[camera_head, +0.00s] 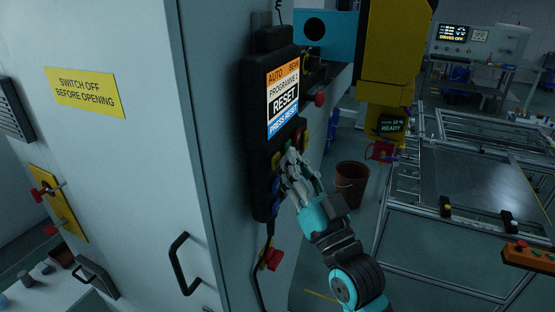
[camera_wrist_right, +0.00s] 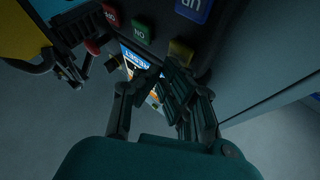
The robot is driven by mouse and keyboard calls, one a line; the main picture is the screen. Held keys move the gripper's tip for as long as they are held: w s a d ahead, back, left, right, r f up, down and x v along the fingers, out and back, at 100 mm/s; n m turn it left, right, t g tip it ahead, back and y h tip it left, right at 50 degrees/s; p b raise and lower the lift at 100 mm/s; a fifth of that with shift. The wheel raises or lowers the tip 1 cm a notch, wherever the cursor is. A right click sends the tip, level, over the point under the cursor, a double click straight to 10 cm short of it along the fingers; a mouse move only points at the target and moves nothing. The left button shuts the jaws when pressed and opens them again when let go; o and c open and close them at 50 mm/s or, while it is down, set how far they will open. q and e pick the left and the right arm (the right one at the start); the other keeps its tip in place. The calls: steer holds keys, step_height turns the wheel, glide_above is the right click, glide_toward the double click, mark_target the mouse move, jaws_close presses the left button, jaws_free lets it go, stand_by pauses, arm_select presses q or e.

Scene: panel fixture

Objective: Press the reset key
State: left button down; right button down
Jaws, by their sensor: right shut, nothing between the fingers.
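A black pendant (camera_head: 262,160) hangs on the side of a grey cabinet. Its lit screen (camera_head: 283,95) reads PROGRAMME 2, RESET and PRESS RESET. Below the screen are coloured keys, partly hidden by my right gripper (camera_head: 291,158). The right wrist view shows a red key (camera_wrist_right: 110,15), a green key (camera_wrist_right: 141,33), a yellow key (camera_wrist_right: 180,52) and a blue key (camera_wrist_right: 193,8). I cannot read which is the reset key. My right gripper (camera_wrist_right: 160,82) is shut and empty, its fingertips close to the yellow key; I cannot tell if they touch. My left gripper is out of view.
The cabinet has a black handle (camera_head: 186,265) and a yellow sign (camera_head: 85,92). A yellow machine arm (camera_head: 392,60) stands to the right. A brown bucket (camera_head: 351,184) stands on the floor beyond my right arm.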

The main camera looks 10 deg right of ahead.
steer(key=shift+w+a, duration=0.25)
steer(key=shift+a, duration=0.05)
stand_by(0.8)
steer(key=shift+s+d, duration=0.5)
steer(key=shift+d, duration=0.2)
steer(key=shift+s+d, duration=0.7)
steer(key=shift+d, duration=0.35)
steer(key=shift+s+d, duration=0.7)
steer(key=shift+d, duration=0.3)
steer(key=shift+f, duration=0.1)
